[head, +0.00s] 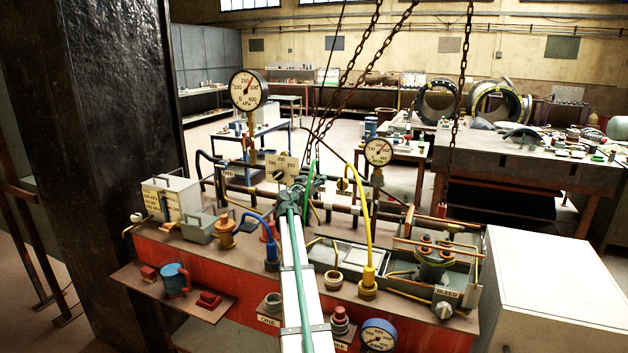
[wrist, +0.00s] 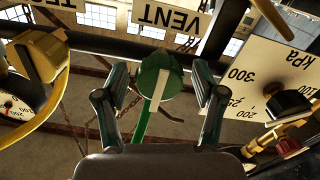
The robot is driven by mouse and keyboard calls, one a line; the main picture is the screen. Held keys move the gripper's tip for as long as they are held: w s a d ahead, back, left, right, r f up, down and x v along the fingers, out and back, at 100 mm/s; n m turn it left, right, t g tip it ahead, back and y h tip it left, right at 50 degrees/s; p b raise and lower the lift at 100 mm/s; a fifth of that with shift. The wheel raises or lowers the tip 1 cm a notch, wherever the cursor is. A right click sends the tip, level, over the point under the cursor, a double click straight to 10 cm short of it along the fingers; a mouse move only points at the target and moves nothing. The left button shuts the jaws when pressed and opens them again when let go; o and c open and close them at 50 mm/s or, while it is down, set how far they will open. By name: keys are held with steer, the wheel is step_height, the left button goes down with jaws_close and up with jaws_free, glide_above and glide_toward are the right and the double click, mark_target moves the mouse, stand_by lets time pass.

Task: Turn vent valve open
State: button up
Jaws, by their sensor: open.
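The vent valve is a round green knob (wrist: 159,76) with a pale bar across its face, under a VENT sign (wrist: 168,17) that appears upside down in the wrist view. My gripper (wrist: 160,90) is open, with one finger on each side of the knob. Small gaps show between the fingers and the knob, and I see no clear contact. In the head view my gripper (head: 312,184) is at the pipe rack between the square gauge panel and the yellow test valve (head: 343,185). There my arm and gripper hide the vent knob.
The kPa panel (wrist: 265,75) with a black knob (wrist: 288,103) is close on the right in the wrist view. The yellow test valve (wrist: 38,52) is close on the left. Hanging chains (head: 362,60) and a yellow hose (head: 367,225) are near my arm.

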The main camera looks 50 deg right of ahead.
steer(key=shift+c, duration=0.3)
steer(key=c, duration=1.1)
steer(key=shift+f+n+b, duration=0.15)
steer(key=shift+n+b, duration=0.25)
steer(key=shift+b, duration=0.15)
steer(key=n+b, duration=0.2)
steer(key=shift+f+n+b, duration=0.1)
steer(key=shift+n+b, duration=0.25)
steer(key=shift+n, duration=0.05)
steer(key=n+b, duration=0.2)
steer(key=n, duration=0.8)
steer(key=shift+r, duration=0.2)
steer(key=n+p, duration=0.1)
steer(key=n, duration=0.3)
steer(key=shift+f+n, duration=0.1)
steer(key=shift+n, duration=0.2)
